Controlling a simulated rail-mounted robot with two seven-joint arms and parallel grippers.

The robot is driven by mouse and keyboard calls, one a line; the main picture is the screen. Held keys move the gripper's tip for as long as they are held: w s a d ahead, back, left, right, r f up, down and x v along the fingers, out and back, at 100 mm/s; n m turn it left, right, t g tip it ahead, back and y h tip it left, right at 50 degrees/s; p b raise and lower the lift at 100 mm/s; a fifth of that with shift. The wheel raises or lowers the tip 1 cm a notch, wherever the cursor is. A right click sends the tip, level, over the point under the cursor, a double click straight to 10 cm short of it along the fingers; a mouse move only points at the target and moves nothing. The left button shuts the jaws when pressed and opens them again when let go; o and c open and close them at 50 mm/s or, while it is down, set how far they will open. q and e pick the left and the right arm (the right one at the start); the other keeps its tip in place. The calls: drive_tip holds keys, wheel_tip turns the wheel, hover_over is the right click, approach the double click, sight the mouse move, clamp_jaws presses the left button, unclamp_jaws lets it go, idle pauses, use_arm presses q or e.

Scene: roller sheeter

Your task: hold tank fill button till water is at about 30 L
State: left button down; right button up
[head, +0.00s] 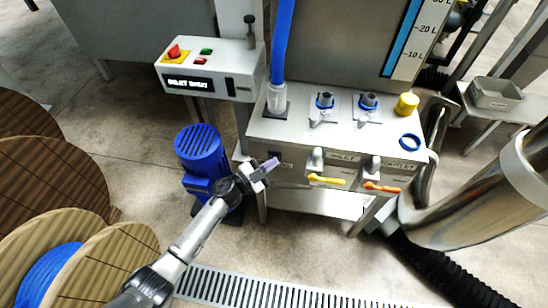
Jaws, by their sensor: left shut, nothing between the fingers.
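The grey tank (340,45) stands at the back of a white bench. Its level scale (408,45) shows marks for 10 L and 20 L, with another mark cut off at the top edge. The blue level strip (401,50) runs up past the 20 L mark and out of view, so I cannot read its top. My left gripper (272,164) is shut and empty, its tips at the left part of the bench's front panel (300,155). I cannot make out a fill button; the gripper covers part of the panel there. My right gripper is not in view.
A control box (215,70) with a red knob, buttons and a display stands at the upper left. Yellow (326,180) and orange (382,188) valve handles stick out of the panel. A blue motor (198,150) is left of the gripper; cable spools (100,265) stand lower left.

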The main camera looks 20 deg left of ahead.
use_arm(q)
drive_tip(key=shift+s, duration=0.1)
drive_tip(key=shift+s+d+p, duration=0.15)
drive_tip(key=shift+s+p, duration=0.4)
drive_tip(key=shift+s, duration=0.15)
drive_tip(key=s+p, duration=0.2)
drive_tip(key=s, duration=0.1)
drive_tip(key=s+d, duration=0.1)
drive_tip(key=s, duration=0.1)
drive_tip(key=shift+p, duration=0.4)
drive_tip(key=shift+a, duration=0.1)
